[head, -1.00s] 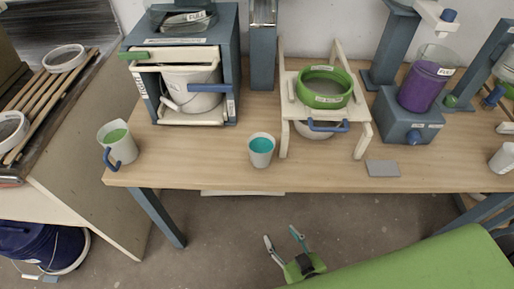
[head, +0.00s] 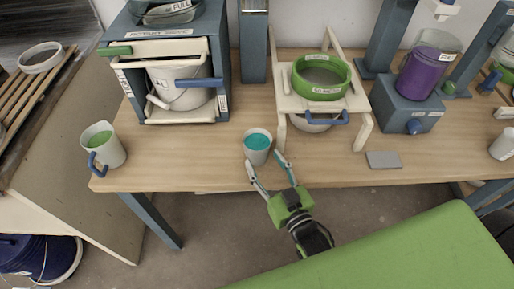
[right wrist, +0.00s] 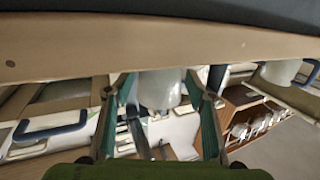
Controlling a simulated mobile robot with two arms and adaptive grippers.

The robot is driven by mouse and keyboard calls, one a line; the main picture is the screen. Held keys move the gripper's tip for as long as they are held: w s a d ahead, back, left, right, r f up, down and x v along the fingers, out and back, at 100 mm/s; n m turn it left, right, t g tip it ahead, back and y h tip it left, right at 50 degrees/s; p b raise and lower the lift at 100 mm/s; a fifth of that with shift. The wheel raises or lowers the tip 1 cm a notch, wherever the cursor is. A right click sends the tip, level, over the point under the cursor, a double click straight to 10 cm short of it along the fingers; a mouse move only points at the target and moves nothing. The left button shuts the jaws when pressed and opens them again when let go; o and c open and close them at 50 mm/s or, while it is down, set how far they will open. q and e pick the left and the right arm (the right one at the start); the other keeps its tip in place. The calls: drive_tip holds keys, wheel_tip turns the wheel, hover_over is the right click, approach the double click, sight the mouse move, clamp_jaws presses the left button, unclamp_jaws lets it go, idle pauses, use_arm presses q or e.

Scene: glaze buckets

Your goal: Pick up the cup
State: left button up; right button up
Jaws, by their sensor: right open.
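A white cup (head: 256,155) with teal liquid stands upright near the front edge of the wooden table. My right gripper (head: 264,160) is open and empty, its two fingertips apart just in front of the cup at the table edge. In the right wrist view, the pale cup (right wrist: 160,91) shows between the spread fingers of the right gripper (right wrist: 158,78). I cannot tell whether any finger touches it. My left gripper is not in view.
A jug with green liquid (head: 106,155) stands to the left on the table (head: 195,178). A stand with a green-rimmed sieve (head: 322,88) is behind right of the cup. A grey plate (head: 383,160) lies farther right. A blue cabinet (head: 225,60) holds a bucket (head: 182,85).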

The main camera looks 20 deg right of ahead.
sight(253, 143)
drive_tip(key=shift+w, duration=0.3)
drive_tip(key=w, duration=0.3)
drive_tip(key=w+p, duration=0.1)
drive_tip(key=shift+w+a+f, duration=0.1)
drive_tip(key=shift+w+a, duration=0.3)
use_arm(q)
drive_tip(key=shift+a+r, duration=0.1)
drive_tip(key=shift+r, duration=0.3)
use_arm(e)
drive_tip(key=c, duration=1.1)
drive_tip(key=shift+o, duration=0.2)
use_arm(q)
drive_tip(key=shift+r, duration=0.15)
use_arm(e)
drive_tip(key=shift+r, duration=0.25)
